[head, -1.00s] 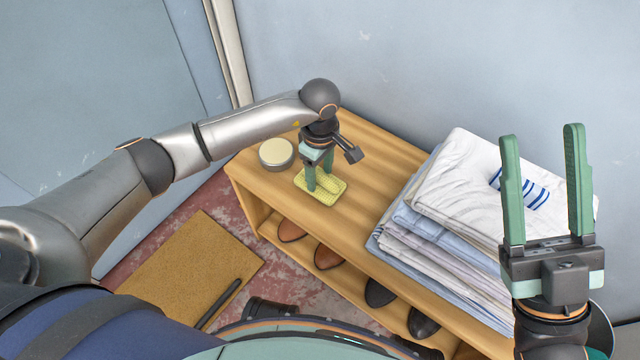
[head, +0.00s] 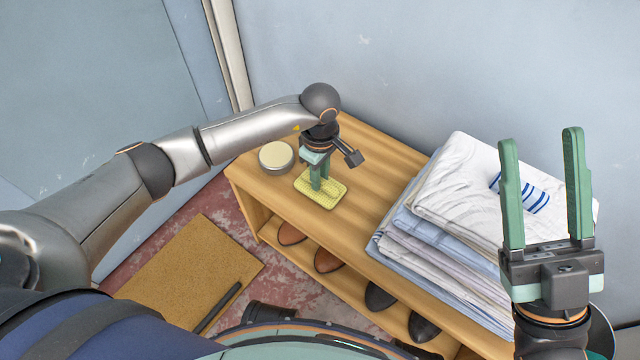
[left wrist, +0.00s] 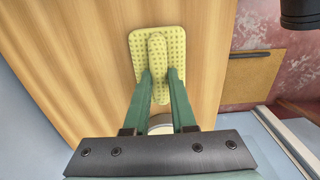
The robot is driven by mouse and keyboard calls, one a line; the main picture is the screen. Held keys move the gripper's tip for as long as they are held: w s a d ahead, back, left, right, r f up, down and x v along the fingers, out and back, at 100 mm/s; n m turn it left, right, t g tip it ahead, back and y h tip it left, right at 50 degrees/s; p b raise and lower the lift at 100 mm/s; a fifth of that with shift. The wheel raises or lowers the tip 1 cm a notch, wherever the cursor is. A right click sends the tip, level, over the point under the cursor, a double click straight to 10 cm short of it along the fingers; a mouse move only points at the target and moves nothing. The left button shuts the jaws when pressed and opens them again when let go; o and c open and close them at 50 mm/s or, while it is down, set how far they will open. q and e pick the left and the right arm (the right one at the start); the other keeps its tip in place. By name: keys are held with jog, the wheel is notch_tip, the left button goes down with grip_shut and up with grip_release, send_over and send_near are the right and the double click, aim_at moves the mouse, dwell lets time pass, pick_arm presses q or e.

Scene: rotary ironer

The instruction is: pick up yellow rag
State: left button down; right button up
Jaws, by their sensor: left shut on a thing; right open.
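The yellow rag (head: 322,193) lies on top of the wooden shoe bench. My left gripper (head: 317,184) points down at it with its fingers together. In the left wrist view the dotted yellow rag (left wrist: 171,88) has a raised fold in its middle, and my left gripper (left wrist: 159,78) is shut on this fold. The rag's flat part appears to rest on the wood. My right gripper (head: 545,190) is open and empty, pointing up in front of the folded laundry.
A round tin (head: 276,156) stands on the bench (head: 375,165) just left of the rag. A stack of folded laundry (head: 450,215) fills the bench's right part. Shoes (head: 327,261) sit on the shelf below. A brown mat (head: 185,270) lies on the floor.

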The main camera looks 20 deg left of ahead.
pick_arm(q)
jog(key=shift+r, duration=0.1)
jog(key=shift+r+p, duration=0.35)
jog(key=shift+r, duration=0.15)
notch_tip(320, 180, up, 3)
jog(key=shift+f+p, duration=0.2)
jog(key=shift+p, duration=0.5)
jog(key=s+d+r+p, duration=0.2)
jog(key=s+r, duration=0.2)
jog(key=s, duration=0.2)
jog(key=s+d+r+p, duration=0.2)
jog(key=s+r, duration=0.3)
jog(key=s, duration=0.2)
jog(key=shift+s+d+p, duration=0.15)
jog(key=shift+d+p, duration=0.15)
jog(key=shift+p, duration=0.05)
pick_arm(e)
notch_tip(320, 180, up, 7)
jog(key=n, duration=0.1)
jog(key=shift+s+d, duration=0.15)
jog(key=shift+d, duration=0.2)
pick_arm(q)
jog(key=shift+r, duration=0.1)
